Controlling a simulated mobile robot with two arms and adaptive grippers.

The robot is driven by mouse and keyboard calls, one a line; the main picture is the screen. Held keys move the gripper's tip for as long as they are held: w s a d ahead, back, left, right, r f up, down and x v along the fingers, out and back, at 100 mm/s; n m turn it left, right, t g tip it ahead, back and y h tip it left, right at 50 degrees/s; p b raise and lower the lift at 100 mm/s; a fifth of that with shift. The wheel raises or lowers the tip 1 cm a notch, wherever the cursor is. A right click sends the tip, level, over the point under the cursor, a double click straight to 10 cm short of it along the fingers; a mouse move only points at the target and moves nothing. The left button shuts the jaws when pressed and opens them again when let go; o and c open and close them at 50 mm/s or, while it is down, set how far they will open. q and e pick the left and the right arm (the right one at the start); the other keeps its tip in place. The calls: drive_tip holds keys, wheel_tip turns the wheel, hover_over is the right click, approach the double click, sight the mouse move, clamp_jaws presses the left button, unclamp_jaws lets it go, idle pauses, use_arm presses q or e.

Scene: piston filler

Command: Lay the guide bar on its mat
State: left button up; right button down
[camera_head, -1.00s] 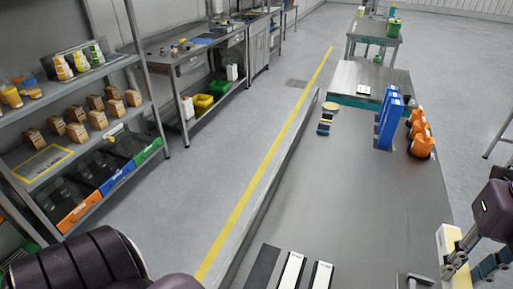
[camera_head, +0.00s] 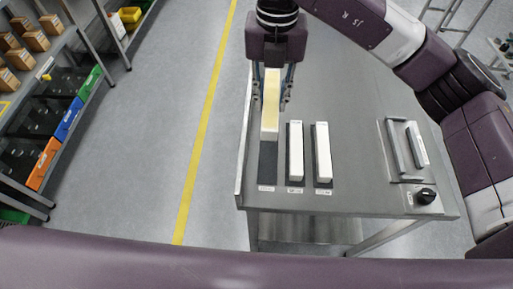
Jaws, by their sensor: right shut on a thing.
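The guide bar (camera_head: 270,122), a long cream block with a yellowish upper face, is held in my right gripper (camera_head: 272,96). The gripper's fingers are shut on it from both sides, and its arm reaches in from the upper right. The bar's near end is over the far part of the leftmost dark mat (camera_head: 268,165). The near part of that mat is bare, with a white label at its front edge. I cannot tell whether the bar touches the mat. My left gripper is not in view.
Two white bars, one in the middle (camera_head: 295,150) and one at the right (camera_head: 322,150), lie on dark mats beside the bare one. A metal fixture with handles (camera_head: 408,148) and a black knob (camera_head: 426,196) are at the table's right. The steel table's (camera_head: 360,165) left edge runs close by the mat.

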drive_tip(key=f+p, duration=0.1)
drive_tip(key=f, duration=0.6)
drive_tip(key=f+p, duration=0.2)
drive_tip(key=f, duration=0.5)
drive_tip(key=shift+d, duration=0.2)
wheel_tip(320, 180, down, 4)
drive_tip(key=shift+r+p, duration=0.1)
drive_tip(key=shift+p, duration=0.5)
drive_tip(key=shift+f, duration=0.35)
drive_tip(key=c, duration=1.6)
unclamp_jaws()
